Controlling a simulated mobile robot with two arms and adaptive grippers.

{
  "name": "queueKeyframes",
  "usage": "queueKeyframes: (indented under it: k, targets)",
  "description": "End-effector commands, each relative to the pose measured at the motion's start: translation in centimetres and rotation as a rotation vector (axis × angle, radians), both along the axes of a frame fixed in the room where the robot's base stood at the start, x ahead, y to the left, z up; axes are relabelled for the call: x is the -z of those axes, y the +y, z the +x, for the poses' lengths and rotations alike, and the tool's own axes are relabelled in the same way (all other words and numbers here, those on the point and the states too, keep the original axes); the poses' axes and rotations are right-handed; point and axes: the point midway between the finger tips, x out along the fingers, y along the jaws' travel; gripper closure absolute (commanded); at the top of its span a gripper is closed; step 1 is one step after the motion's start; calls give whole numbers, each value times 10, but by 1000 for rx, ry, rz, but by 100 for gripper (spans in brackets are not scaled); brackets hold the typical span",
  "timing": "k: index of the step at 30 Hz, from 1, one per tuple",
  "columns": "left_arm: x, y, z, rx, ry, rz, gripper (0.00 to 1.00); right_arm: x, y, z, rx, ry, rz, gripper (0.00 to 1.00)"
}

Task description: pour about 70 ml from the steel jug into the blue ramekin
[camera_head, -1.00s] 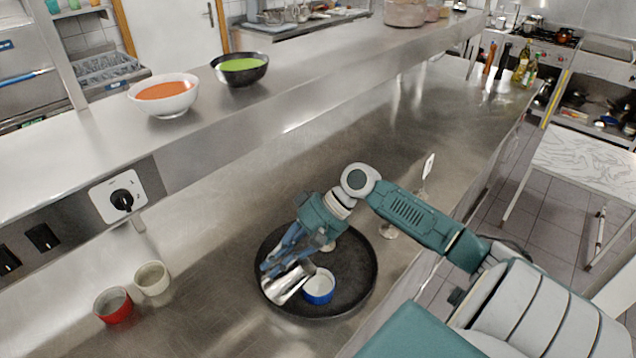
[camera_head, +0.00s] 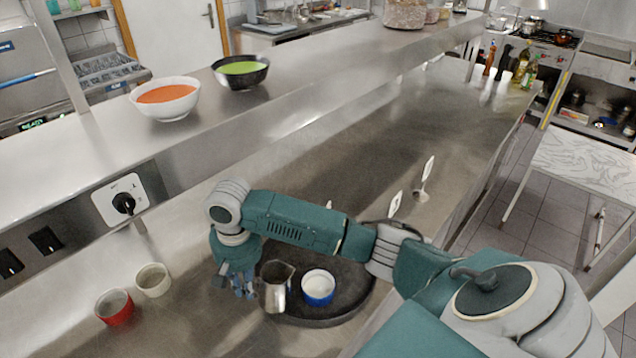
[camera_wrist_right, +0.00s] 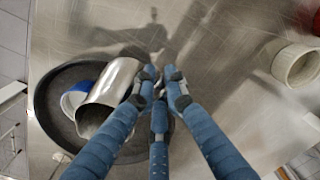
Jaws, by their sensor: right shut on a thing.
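The steel jug (camera_head: 277,290) stands nearly upright at the left side of the round black tray (camera_head: 352,277), its mouth facing up. I cannot tell whether its base touches the tray. The blue ramekin (camera_head: 318,287), white inside, sits on the tray just right of the jug. My right gripper (camera_head: 243,288) is at the jug's left side, shut on it. In the right wrist view the fingers (camera_wrist_right: 160,82) meet at the wall of the jug (camera_wrist_right: 112,88), which partly covers the ramekin (camera_wrist_right: 75,97). Any liquid level is not clear. My left gripper is not in view.
A red cup (camera_head: 114,307) and a cream cup (camera_head: 153,280) stand on the steel counter left of the tray. Bowls of orange soup (camera_head: 166,97) and green soup (camera_head: 240,70) are on the raised shelf. The counter behind the tray is mostly clear.

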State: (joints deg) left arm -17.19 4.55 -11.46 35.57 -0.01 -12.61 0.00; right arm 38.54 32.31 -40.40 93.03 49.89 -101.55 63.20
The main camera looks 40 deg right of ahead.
Motion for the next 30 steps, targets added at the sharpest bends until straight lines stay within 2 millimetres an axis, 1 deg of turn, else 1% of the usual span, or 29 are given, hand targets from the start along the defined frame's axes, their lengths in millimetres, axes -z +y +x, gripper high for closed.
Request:
queueKeyframes:
  k: [1, 9, 30]
  targets:
    - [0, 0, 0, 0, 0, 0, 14, -1, 4, 2, -2, 8, -26, 100]
    - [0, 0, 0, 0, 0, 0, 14, 1, 7, 4, 1, 44, -100, 100]
    - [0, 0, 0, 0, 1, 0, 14, 2, 7, 4, 0, 45, -102, 100]
